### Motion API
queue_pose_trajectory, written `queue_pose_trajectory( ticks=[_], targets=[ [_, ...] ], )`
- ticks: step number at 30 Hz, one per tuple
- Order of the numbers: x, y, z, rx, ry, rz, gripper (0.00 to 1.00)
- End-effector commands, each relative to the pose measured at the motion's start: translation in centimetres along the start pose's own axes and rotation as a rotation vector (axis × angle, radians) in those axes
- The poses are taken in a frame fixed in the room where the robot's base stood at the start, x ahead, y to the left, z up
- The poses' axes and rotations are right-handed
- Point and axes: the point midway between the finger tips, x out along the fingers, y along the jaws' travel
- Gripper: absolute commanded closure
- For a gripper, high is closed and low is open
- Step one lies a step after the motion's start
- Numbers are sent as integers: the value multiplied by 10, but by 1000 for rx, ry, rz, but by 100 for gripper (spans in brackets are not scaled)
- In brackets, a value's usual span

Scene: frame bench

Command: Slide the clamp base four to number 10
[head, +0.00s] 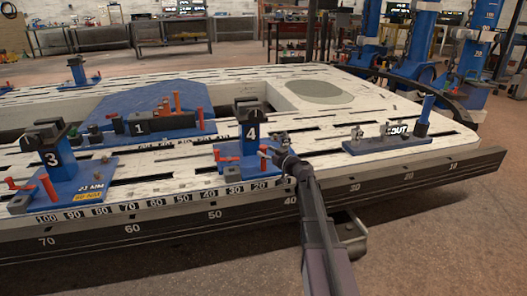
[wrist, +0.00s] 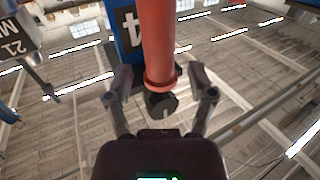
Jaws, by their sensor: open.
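In the wrist view, a red handle (wrist: 158,40) extends between the two open fingers of my gripper (wrist: 157,82), with visible space on both sides. The blue part marked 4 (wrist: 128,27) shows behind it. Number 10 on the upper strip is not readable near my arm.
Clamp base three (head: 62,185) stands to the left, and blue base 1 (head: 150,128) lies behind. A blue fixture marked OUT (head: 390,140) stands to the right. Bare bench top lies between base four and that fixture. A lower scale (head: 130,228) runs along the front rail.

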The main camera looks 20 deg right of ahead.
Motion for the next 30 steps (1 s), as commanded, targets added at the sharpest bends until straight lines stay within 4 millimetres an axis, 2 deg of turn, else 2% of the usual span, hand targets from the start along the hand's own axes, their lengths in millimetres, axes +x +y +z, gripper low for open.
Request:
queue_pose_trajectory(
  ticks=[1, 6, 17, 20, 24, 25, 30],
  targets=[
    [7, 1, 0, 0, 0, -1, 29],
    [16, 0, 0, 0, 0, 0, 29],
    [18, 0, 0, 0, 0, 0, 29],
    [18, 0, 0, 0, 0, 0, 56],
    [18, 0, 0, 0, 0, 0, 97],
    [18, 0, 0, 0, 0, 0, 100],
    [18, 0, 0, 0, 0, 0, 100]
  ],
)
